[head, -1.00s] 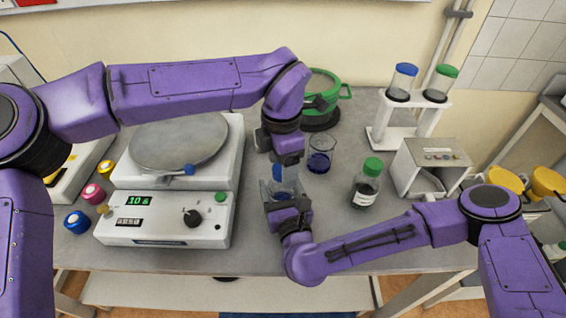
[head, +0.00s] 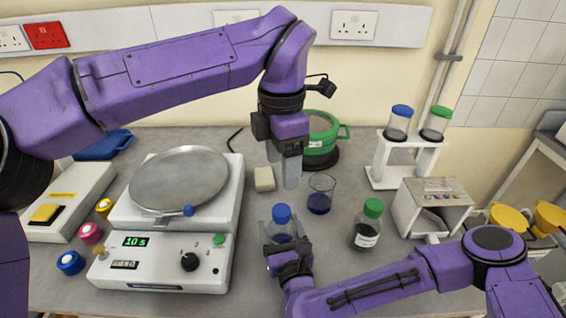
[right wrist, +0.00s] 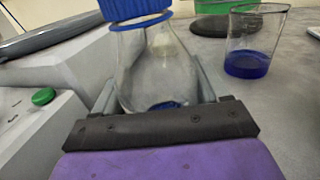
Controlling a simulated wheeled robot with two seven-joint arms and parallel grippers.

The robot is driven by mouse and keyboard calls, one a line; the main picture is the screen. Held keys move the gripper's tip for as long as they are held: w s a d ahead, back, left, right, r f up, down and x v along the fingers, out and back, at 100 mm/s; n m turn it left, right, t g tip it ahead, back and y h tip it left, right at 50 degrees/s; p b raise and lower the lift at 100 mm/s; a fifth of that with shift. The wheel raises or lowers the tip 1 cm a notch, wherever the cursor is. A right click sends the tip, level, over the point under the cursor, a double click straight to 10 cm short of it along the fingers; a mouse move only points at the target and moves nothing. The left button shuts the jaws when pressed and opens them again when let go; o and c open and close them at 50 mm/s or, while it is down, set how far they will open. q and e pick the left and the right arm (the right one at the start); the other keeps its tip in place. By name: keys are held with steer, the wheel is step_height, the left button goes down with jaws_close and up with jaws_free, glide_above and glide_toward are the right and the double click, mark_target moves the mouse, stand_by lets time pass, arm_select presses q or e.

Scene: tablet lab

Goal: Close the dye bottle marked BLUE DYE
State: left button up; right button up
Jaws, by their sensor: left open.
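The clear glass bottle (head: 283,238) stands near the bench's front with a blue cap (head: 281,213) on its neck. A little blue liquid shows low inside the bottle in the right wrist view (right wrist: 160,75). No BLUE DYE label can be read on it. The cap looks upright; how tight it is I cannot tell. My right gripper (head: 283,252) is shut on the bottle's body, one finger on each side. My left gripper (head: 282,172) is open and empty, fingers down, above and behind the cap and clear of it.
A beaker of blue liquid (head: 320,195) and a green-capped bottle (head: 367,228) stand to the right. A white stirrer with a round plate (head: 179,180) is to the left. A rack with two capped jars (head: 403,150) and a green pot (head: 322,140) stand behind.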

steer(key=o, duration=0.3)
steer(key=shift+w, duration=0.1)
arm_select(q)
step_height(320, 180, down, 4)
steer(key=b, duration=0.3)
steer(key=shift+r+b, duration=0.1)
steer(key=shift+b, duration=0.3)
arm_select(e)
steer(key=shift+o, duration=0.2)
steer(key=v, duration=0.9)
steer(key=shift+f, duration=0.2)
steer(key=shift+v, duration=0.8)
steer(key=shift+r, duration=0.15)
